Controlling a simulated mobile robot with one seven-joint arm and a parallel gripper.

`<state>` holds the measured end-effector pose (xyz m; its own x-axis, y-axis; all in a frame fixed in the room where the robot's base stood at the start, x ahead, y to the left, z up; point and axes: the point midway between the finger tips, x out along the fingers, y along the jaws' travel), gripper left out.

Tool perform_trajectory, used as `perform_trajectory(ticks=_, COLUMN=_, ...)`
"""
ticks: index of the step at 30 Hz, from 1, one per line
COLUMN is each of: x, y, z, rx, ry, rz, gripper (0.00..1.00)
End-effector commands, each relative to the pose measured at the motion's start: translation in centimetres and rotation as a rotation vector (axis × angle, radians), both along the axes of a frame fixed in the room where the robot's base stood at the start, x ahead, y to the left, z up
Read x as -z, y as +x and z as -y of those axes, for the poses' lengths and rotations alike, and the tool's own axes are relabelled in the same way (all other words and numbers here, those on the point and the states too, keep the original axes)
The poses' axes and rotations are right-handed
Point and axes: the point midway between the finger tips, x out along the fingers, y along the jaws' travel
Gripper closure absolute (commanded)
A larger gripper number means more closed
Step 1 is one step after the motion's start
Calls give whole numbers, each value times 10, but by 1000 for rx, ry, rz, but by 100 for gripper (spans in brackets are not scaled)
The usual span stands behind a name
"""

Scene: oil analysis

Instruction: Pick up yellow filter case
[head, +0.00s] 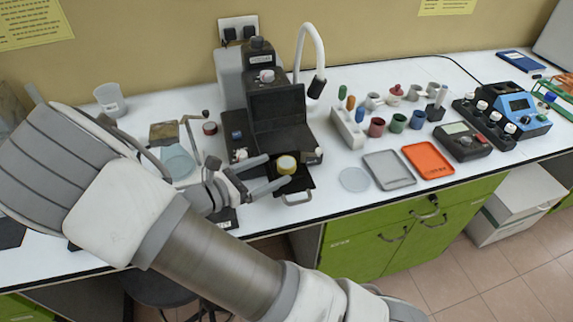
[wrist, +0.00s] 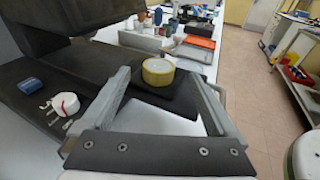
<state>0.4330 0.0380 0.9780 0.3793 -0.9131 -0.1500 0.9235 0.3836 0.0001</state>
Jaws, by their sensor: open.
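The yellow filter case (head: 287,165) is a short round case with a pale top. It sits on the dark platform at the foot of the black instrument (head: 276,112). In the wrist view the yellow filter case (wrist: 158,71) stands upright, ahead of and between the finger tips. My gripper (head: 279,173) reaches in from the left with its two fingers spread around the case's near side. In the wrist view my gripper (wrist: 163,78) is open, and nothing is held between the fingers.
A grey tray (head: 389,170) and an orange tray (head: 428,160) lie to the right, with a clear round dish (head: 354,180) beside them. Several small coloured cups stand behind. The instrument's dark body rises close behind the case. The bench's front edge is near.

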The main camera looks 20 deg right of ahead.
Motion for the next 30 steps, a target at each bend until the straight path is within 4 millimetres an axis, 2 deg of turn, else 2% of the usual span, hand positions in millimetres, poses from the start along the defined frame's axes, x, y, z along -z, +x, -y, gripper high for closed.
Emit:
perform_trajectory(ticks=3, x=2, y=9, z=19, rx=4, ry=-3, rz=0, gripper=6)
perform_trajectory(ticks=7, x=4, y=15, z=32, rx=2, ry=-2, rz=0, gripper=6)
perform_trajectory(ticks=16, x=5, y=16, z=36, rx=1, ry=0, rz=0, gripper=8)
perform_trajectory(ticks=30, x=5, y=16, z=36, rx=1, ry=-1, rz=0, gripper=93)
